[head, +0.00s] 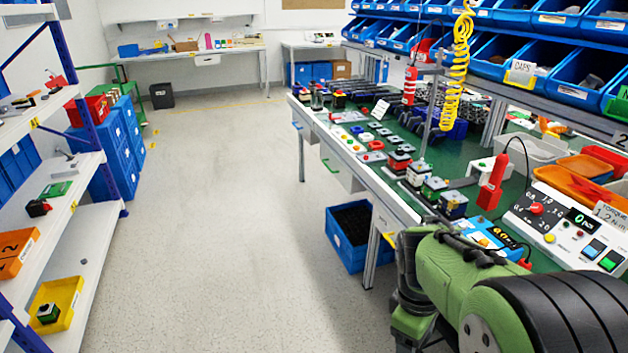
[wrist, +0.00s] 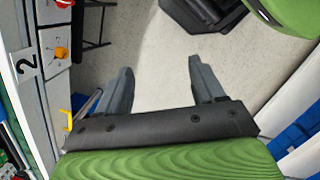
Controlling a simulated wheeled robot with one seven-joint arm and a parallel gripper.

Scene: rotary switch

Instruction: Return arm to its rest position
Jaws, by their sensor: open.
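My green arm reaches in from the lower right of the head view, beside the front edge of the workbench (head: 345,170). In the wrist view my gripper (wrist: 163,85) has its two grey fingers well apart, with nothing between them. Bare floor (wrist: 160,60) shows beyond the fingers. In the head view the fingers cannot be made out clearly; the end of the arm hangs low at the bench's near corner. A control box (head: 560,225) with an orange-red knob (head: 536,208) stands on the bench close to the arm.
A red tool (head: 493,185) stands on the bench behind the arm. Blue bins (head: 565,75) line the rack above. A blue crate (head: 350,238) sits under the bench. Shelving (head: 85,200) stands at left. The aisle floor (head: 215,190) between is clear.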

